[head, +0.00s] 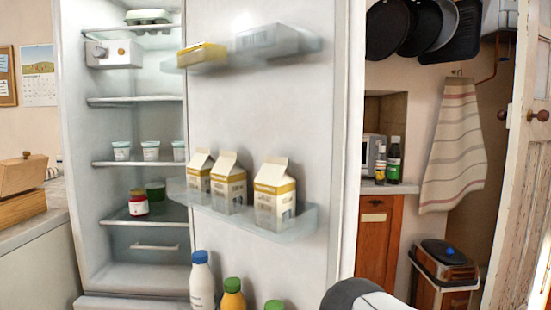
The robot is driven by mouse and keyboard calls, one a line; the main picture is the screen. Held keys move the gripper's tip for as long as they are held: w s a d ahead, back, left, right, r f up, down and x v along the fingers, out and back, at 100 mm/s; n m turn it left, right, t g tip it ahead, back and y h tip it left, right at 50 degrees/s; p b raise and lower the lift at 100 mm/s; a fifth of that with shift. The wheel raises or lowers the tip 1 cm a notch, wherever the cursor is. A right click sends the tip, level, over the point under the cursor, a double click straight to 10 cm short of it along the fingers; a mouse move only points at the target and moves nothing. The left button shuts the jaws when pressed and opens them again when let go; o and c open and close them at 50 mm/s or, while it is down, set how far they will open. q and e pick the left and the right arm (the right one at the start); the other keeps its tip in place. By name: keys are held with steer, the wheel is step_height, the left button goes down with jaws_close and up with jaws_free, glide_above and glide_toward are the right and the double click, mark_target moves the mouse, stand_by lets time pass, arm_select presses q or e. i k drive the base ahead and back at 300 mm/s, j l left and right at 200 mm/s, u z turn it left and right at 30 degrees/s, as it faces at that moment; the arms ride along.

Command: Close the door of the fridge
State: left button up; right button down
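The white fridge (90,275) stands in the left half of the head view with its shelves exposed. Its door (270,120) is open, and its inner side faces me. The door's racks hold several items, among them milk cartons (275,195), a yellow pack (201,55) and bottles (202,280). The door covers the right part of the fridge opening. Neither gripper shows in the head view. A rounded white and dark part of my own arm shows at the bottom edge, right of the door.
Inside the fridge are cups (151,150), jars (138,205) and an egg carton (148,17). A counter with a wooden box (20,185) stands at the left. Right of the door are a wooden cabinet (378,240), a bin (443,270) and a weathered room door (520,160).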

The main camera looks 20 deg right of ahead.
mark_target(305, 108)
steer(key=l+u, duration=0.15)
steer(key=l, duration=0.35)
steer(key=k+l+u, duration=0.2)
steer(key=l, duration=0.25)
steer(key=l+u, duration=0.15)
steer(key=l, duration=0.35)
steer(key=l+u, duration=0.25)
steer(key=l, duration=0.5)
steer(key=l+u, duration=0.3)
steer(key=l, duration=0.4)
